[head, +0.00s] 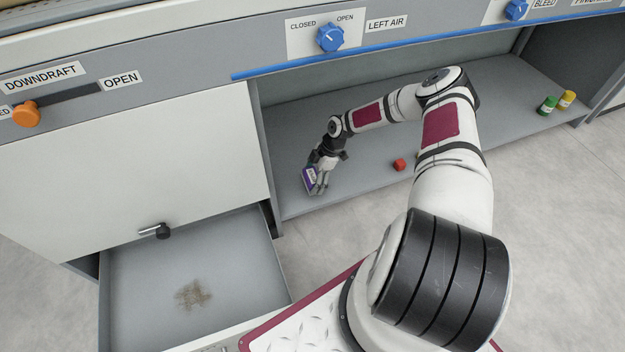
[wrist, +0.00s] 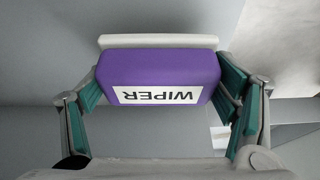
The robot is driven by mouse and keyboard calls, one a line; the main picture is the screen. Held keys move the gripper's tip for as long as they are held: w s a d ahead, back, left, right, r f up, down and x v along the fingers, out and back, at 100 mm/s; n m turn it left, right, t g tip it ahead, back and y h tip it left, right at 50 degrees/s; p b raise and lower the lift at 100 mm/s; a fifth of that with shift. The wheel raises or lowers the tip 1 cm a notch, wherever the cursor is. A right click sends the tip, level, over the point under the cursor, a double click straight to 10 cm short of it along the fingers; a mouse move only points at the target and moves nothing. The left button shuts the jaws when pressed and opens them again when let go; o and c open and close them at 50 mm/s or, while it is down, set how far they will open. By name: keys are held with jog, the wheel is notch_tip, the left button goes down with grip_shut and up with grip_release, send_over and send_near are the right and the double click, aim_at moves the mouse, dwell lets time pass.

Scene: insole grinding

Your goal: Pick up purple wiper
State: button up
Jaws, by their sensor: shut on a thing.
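The purple wiper (wrist: 160,70) is a block with a white label reading WIPER and a pale strip along one side. In the wrist view it sits between the two green-padded fingers of my gripper (wrist: 165,88), which are shut on it from both sides. In the head view the wiper (head: 309,180) shows small at the end of my arm, over the left part of the grey shelf. My gripper (head: 317,178) points down there. I cannot tell whether the wiper touches the shelf.
A red object (head: 399,165) lies on the grey shelf (head: 360,190) to the right of the wiper. A green bottle (head: 547,106) and a yellow bottle (head: 567,99) stand at the far right. An open drawer (head: 240,280) with brown debris (head: 192,294) is at lower left.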

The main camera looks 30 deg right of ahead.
jog(key=s+a+r+p, duration=0.1)
jog(key=s+a+p, duration=0.2)
jog(key=s, duration=0.4)
jog(key=s+a+r+p, duration=0.1)
jog(key=s+a+p, duration=0.2)
jog(key=s, duration=0.4)
jog(key=shift+s+a+r+p, duration=0.15)
jog(key=shift+a+r+p, duration=0.15)
jog(key=shift+a, duration=0.3)
jog(key=o, duration=0.6)
jog(key=shift+f, duration=0.1)
jog(key=c, duration=0.5)
